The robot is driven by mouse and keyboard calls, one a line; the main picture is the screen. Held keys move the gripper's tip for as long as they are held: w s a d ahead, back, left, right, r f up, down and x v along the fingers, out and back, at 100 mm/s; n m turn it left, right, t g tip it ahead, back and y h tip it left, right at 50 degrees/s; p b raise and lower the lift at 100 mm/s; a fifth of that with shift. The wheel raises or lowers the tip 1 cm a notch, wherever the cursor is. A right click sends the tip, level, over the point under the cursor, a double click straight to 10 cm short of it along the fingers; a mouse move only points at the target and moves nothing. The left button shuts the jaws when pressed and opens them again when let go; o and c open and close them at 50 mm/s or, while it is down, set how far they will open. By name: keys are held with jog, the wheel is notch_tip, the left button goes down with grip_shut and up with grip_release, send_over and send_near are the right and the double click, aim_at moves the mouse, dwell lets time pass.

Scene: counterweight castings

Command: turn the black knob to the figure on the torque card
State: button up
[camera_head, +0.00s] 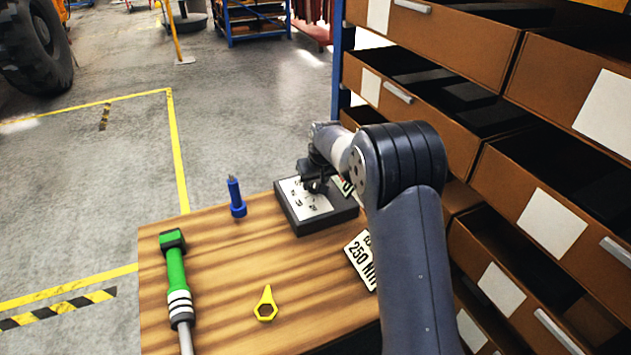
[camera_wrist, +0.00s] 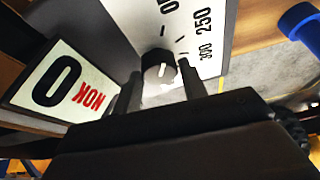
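The black knob (camera_wrist: 158,68) stands on the white dial plate (camera_wrist: 207,55) of a dark box. The figures 250 and 300 show on the plate in the wrist view; other figures are cut off or hidden. My gripper (camera_wrist: 162,75) is open, with one finger on each side of the knob and visible gaps beside it. The knob's pointing direction is unclear. In the head view my gripper (camera_head: 314,184) hangs over the dial box (camera_head: 327,220) and hides the knob. The torque card (camera_head: 362,262) lies nearer, reads 250 NM, and is partly behind my arm.
Brown drawers (camera_head: 440,45) stand close on the right.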

jog(key=c, duration=0.6)
jog(key=shift+o, duration=0.2)
jog(key=shift+m, duration=0.4)
jog(key=m+h+b, duration=0.1)
jog(key=m, duration=0.2)
jog(key=shift+a+f+h, duration=0.1)
jog(key=shift+a+h, duration=0.05)
jog(key=shift+h, duration=0.25)
jog(key=shift+m+h+b, duration=0.6)
jog(key=shift+m+b, duration=0.1)
jog(key=shift+m, duration=1.2)
jog(key=o, duration=1)
